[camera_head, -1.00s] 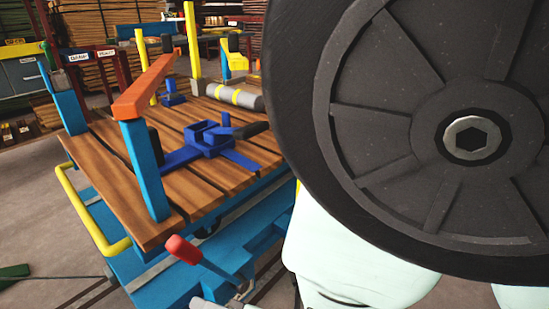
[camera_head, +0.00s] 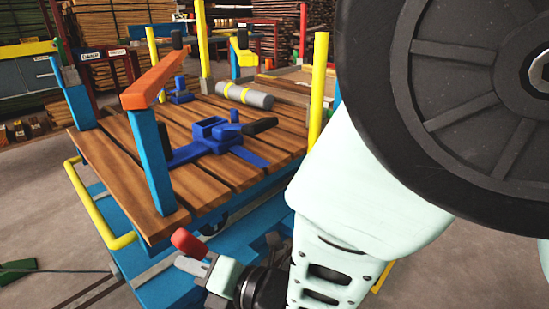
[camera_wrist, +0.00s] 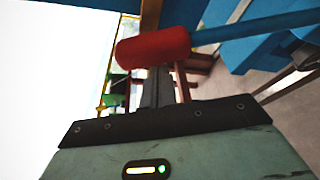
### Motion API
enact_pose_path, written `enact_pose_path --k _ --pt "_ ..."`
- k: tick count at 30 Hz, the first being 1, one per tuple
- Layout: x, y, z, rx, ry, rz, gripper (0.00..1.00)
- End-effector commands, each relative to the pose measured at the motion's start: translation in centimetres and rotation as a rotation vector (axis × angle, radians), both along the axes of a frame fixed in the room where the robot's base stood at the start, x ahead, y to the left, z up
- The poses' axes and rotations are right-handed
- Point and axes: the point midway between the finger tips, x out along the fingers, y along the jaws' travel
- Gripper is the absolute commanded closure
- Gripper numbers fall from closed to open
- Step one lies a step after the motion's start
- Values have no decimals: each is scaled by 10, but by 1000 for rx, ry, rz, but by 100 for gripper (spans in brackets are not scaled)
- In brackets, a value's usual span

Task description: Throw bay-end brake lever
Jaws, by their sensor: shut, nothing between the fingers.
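The brake lever has a red grip (camera_head: 187,242) at the front end of the blue cart, low beside the wooden deck. In the wrist view, the red grip (camera_wrist: 153,48) lies across the picture just beyond my fingertips, with a blue shaft (camera_wrist: 240,30) running right. My gripper (camera_head: 194,266) is at the lever in the head view and hides its shaft. In the wrist view my gripper (camera_wrist: 157,82) is shut and empty, its fingers pointing at the underside of the grip. I cannot tell whether they touch it.
The wooden deck (camera_head: 110,165) carries blue clamps (camera_head: 222,135) and a grey roller (camera_head: 245,96). An orange-topped blue post (camera_head: 150,160) and a yellow handrail (camera_head: 90,205) stand near the lever. Open floor lies to the left.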

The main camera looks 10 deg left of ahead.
Motion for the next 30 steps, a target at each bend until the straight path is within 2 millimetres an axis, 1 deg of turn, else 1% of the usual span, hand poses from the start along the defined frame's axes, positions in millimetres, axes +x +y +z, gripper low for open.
enact_pose_path --k 8,11,14,17,23,30 --pt "4 -2 2 9 12 -3 100" --pt "10 -6 5 24 35 -4 100" --pt "20 -13 10 50 74 -7 100" --pt "35 -22 17 87 128 -8 100" --pt "72 -46 28 182 272 -10 100" --pt "119 -77 31 301 458 -9 100"
